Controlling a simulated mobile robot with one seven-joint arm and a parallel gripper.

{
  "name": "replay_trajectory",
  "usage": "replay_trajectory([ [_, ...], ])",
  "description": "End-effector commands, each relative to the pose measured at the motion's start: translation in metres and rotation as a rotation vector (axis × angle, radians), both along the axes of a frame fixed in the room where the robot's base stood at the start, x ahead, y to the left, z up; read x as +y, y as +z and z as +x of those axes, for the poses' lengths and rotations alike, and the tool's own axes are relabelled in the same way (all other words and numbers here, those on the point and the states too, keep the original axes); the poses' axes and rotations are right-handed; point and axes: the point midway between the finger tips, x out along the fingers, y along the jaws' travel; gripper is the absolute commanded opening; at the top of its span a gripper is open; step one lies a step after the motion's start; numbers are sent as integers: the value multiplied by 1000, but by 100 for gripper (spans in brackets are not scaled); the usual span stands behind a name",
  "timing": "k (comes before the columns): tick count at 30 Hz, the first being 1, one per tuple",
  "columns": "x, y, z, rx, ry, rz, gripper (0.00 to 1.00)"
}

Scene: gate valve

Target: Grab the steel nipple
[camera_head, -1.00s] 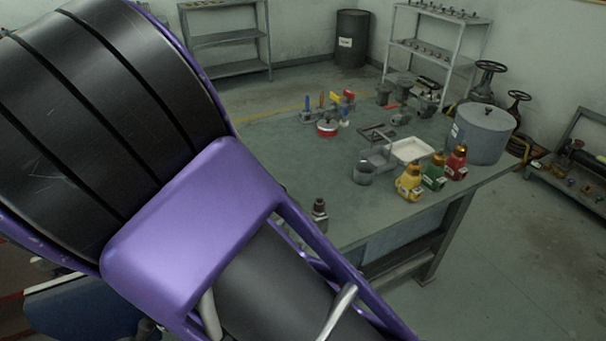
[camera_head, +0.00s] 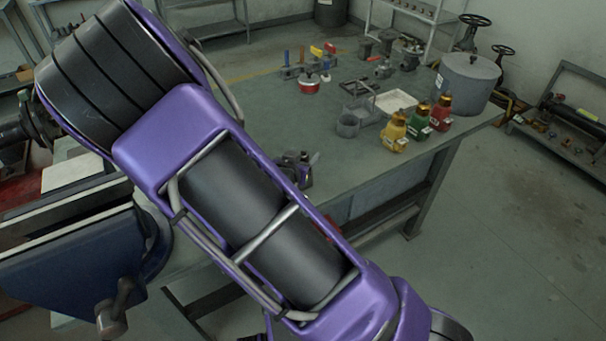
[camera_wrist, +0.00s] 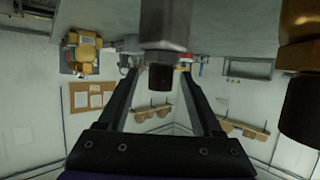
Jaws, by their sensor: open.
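In the wrist view, which looks upside down, a grey metal piece with a dark round end (camera_wrist: 165,28) sits at the top centre; it looks like the steel nipple. My gripper (camera_wrist: 159,78) is open, with one finger to each side of the dark end. A gap shows on both sides, and I cannot tell whether either finger touches it. In the head view my gripper (camera_head: 303,168) is at the near edge of the table, partly behind my purple arm. The nipple cannot be made out there.
In the wrist view a brass-coloured part with a dark end (camera_wrist: 300,28) stands close on the right. In the head view the workbench (camera_head: 345,190) holds yellow (camera_head: 396,132), green (camera_head: 420,125) and red (camera_head: 441,114) bottles, a white tray (camera_head: 388,107) and a grey pot (camera_head: 467,85).

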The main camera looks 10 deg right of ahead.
Motion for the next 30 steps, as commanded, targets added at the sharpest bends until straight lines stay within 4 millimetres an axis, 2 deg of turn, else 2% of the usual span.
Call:
replay_trajectory([
  [8, -1, -1, 3, 0, 1, 0, 66],
  [19, -1, -1, 3, 0, 1, 0, 0],
  [30, -1, -1, 3, 0, 1, 0, 0],
])
